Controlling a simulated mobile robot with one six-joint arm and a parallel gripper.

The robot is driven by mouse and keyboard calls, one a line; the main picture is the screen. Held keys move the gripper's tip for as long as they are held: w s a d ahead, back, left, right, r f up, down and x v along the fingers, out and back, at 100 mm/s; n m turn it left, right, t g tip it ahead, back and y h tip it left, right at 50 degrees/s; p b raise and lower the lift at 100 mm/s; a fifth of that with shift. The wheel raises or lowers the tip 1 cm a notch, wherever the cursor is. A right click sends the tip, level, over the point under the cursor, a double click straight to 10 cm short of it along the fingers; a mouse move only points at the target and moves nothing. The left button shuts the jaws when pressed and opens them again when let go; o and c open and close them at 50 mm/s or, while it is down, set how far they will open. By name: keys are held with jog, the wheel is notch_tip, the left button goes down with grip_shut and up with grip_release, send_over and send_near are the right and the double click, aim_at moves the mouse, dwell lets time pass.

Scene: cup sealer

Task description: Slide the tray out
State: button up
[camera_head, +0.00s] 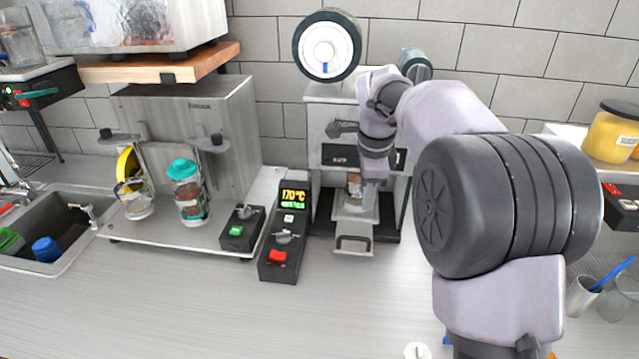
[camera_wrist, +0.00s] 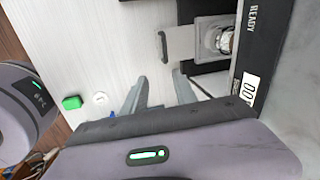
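The metal tray (camera_head: 354,217) of the cup sealer (camera_head: 336,112) juts out at the machine's front, with a handle (camera_head: 353,243) on its front edge. A cup (camera_head: 354,186) with brownish contents sits on it, partly hidden by my arm. The wrist view shows the tray plate (camera_wrist: 181,46), its handle (camera_wrist: 163,47) and the cup (camera_wrist: 223,40). My gripper (camera_wrist: 160,77) is open and empty, its two fingers apart. In that picture the fingertips lie just below the handle and appear clear of it. In the head view my wrist hides most of the gripper.
A dark control box (camera_head: 281,242) reading 170 °C stands left of the tray. A two-station machine (camera_head: 185,160) holding shakers stands further left, beside a sink (camera_head: 50,235). A yellow-filled jar (camera_head: 612,133) is at right. The front counter is mostly clear.

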aim_at(357, 238)
jog(key=shift+m, duration=0.7)
jog(key=b+x, duration=0.1)
jog(key=x, duration=0.5)
jog(key=w+b+x, duration=0.1)
jog(key=x, duration=0.6)
jog(key=b+x, duration=0.1)
jog(key=x, duration=0.5)
jog(key=shift+w+b, duration=0.35)
jog(key=shift+b, duration=0.05)
jog(key=shift+r, duration=0.1)
grip_shut()
